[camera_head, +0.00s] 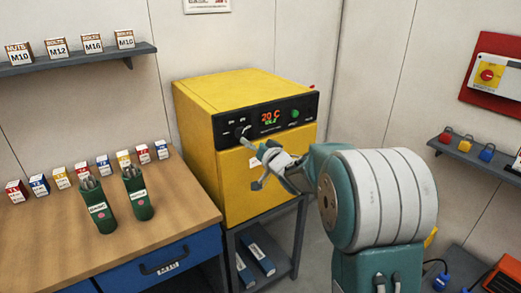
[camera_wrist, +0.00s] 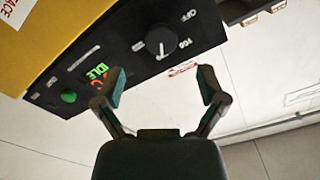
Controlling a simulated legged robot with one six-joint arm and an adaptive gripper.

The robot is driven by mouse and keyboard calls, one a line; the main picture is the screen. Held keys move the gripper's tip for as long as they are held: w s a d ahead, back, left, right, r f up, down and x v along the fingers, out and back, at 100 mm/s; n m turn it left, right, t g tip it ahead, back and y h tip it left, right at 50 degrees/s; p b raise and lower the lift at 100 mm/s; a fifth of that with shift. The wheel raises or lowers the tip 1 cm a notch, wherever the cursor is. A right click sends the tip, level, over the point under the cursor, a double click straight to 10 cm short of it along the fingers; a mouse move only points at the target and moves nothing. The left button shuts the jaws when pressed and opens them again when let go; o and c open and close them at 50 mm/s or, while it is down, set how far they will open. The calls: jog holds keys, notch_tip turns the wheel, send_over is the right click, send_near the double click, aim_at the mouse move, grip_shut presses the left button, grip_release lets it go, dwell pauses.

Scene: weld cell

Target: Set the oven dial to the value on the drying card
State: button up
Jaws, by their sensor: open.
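The yellow oven (camera_head: 205,150) stands on a dark stand, with a black control panel (camera_head: 285,118) across its upper front. Its display (camera_head: 270,116) reads 20 C in red with green text below; the wrist view shows that text as IDLE. The black oven dial (camera_wrist: 161,40) has OFF and 100 marks beside it and a white pointer line; its exact setting is unclear. It also shows in the head view (camera_head: 242,132). My gripper (camera_wrist: 162,84) is open and empty, its fingertips apart from the dial. No drying card is readable in either view.
A green button (camera_wrist: 68,96) sits on the panel. The wooden bench (camera_head: 60,250) at left holds small boxes and two green rod holders (camera_head: 98,208). A shelf (camera_head: 75,58) with boxes hangs above. A red board (camera_head: 495,72) with a switch is on the right wall.

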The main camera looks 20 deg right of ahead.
jog(key=v, duration=0.4)
jog(key=shift+s+d, duration=0.1)
jog(key=shift+s, duration=0.1)
jog(key=s+d+r+g+h, duration=0.1)
jog(key=s+g+h, duration=0.1)
jog(key=s+h, duration=0.35)
jog(key=s+r+g+h, duration=0.2)
jog(key=s+g, duration=0.1)
jog(key=s, duration=0.6)
jog(key=s+a+f+g, duration=0.1)
jog(key=s+f+g, duration=0.1)
jog(key=s, duration=0.5)
jog(key=s+a+f+n+g+y, duration=0.1)
jog(key=s+a+g, duration=0.1)
jog(key=s, duration=0.6)
jog(key=s+a+f+n+g+y, duration=0.1)
jog(key=s+f+g, duration=0.1)
jog(key=s, duration=0.5)
jog(key=shift+a+f+g, duration=0.3)
jog(key=shift+a+f, duration=0.05)
jog(key=shift+f, duration=0.05)
jog(key=shift+s, duration=0.1)
